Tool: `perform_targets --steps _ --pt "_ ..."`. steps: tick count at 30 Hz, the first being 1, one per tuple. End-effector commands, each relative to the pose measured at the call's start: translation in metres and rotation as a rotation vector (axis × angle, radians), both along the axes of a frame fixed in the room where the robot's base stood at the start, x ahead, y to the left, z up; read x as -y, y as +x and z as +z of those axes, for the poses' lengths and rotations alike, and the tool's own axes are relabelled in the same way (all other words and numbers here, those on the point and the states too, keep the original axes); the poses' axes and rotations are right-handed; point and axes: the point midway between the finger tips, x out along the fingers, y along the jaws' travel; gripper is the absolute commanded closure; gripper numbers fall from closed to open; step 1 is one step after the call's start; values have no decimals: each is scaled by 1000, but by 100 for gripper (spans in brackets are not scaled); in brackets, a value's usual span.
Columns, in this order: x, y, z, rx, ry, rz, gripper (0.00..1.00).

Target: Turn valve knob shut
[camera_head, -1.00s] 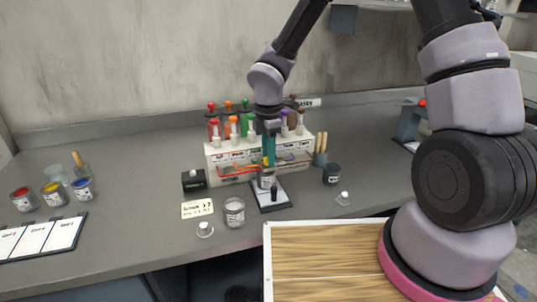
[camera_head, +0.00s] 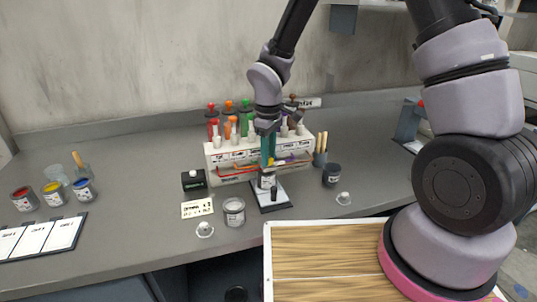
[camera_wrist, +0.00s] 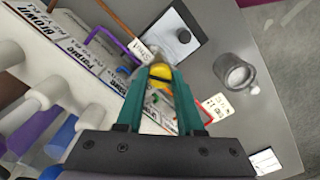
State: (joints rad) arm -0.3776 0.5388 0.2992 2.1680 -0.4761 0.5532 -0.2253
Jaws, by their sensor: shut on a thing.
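A small yellow knob (camera_wrist: 160,76) with a dark band shows between the teal fingertips of my gripper (camera_wrist: 160,84) in the wrist view. The fingers are shut on it, one on each side, and partly hide it. In the head view my gripper (camera_head: 268,158) points down in front of a white rack (camera_head: 222,160). The knob is a small yellow spot there. Just below it is a labelled holder (camera_head: 267,180) above a dark-and-white base plate (camera_head: 273,203). The knob's turn angle cannot be told.
The rack holds several colour-topped bottles and white taps, with coloured tubes along its front. Around the base plate are a glass jar (camera_head: 234,212), a label card (camera_head: 197,208), a black box (camera_head: 194,181) and a dark cup (camera_head: 332,175).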

Motion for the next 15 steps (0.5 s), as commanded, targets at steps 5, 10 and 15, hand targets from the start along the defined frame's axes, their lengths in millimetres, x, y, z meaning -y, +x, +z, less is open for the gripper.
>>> perform_targets --steps 5,10,15 --pt "-1 0 0 1 0 -160 100" --pt "-1 0 0 1 0 -296 100" --pt "-1 0 0 1 0 -404 100"
